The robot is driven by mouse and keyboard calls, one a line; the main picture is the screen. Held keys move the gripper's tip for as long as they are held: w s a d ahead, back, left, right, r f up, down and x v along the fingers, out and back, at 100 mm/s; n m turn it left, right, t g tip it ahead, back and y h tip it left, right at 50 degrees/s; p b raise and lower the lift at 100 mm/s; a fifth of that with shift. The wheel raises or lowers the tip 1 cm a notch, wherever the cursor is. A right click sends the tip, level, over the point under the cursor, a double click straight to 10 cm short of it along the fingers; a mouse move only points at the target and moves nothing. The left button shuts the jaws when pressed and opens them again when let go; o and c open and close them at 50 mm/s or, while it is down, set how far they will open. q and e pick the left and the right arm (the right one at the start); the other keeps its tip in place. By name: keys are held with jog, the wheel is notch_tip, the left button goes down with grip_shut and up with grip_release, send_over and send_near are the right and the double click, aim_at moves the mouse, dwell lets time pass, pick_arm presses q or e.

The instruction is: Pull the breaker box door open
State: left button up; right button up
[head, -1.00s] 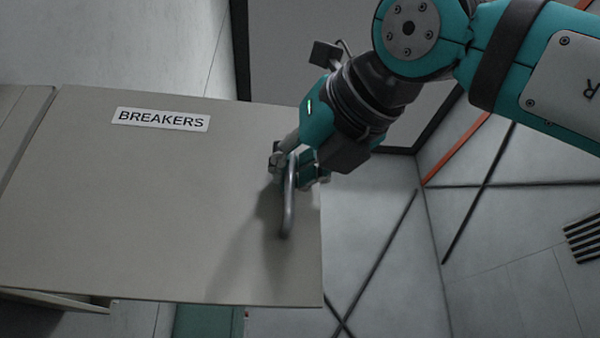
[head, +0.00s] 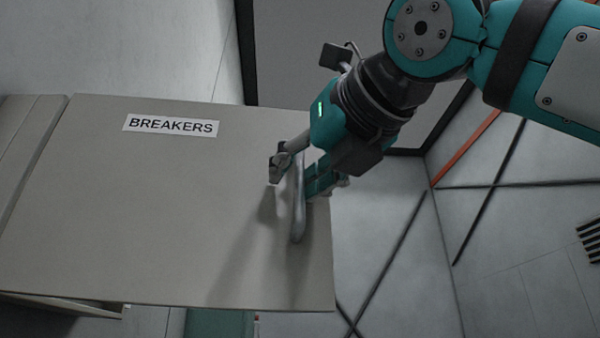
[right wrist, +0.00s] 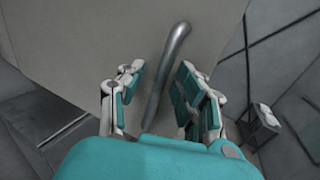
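The grey breaker box door (head: 150,210), labelled BREAKERS, fills the left and middle of the head view. It stands ajar, with part of the box (head: 60,303) showing below its lower left edge. Its metal bar handle (head: 298,222) is near the right edge and also shows in the right wrist view (right wrist: 172,55). My right gripper (head: 297,178) is at the upper part of the handle. Its fingers are spread, one on each side of the bar, with gaps visible in the wrist view (right wrist: 158,92). My left gripper is not in view.
A grey wall (head: 400,250) with dark lines and an orange strip (head: 465,150) lies to the right. A dark-framed panel (head: 290,60) is behind my right arm. A vent-like striped piece (head: 590,240) is at the far right. A teal surface (head: 220,322) shows below the door.

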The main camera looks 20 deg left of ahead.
jog(key=v, duration=1.2)
jog(key=shift+w+r, duration=0.1)
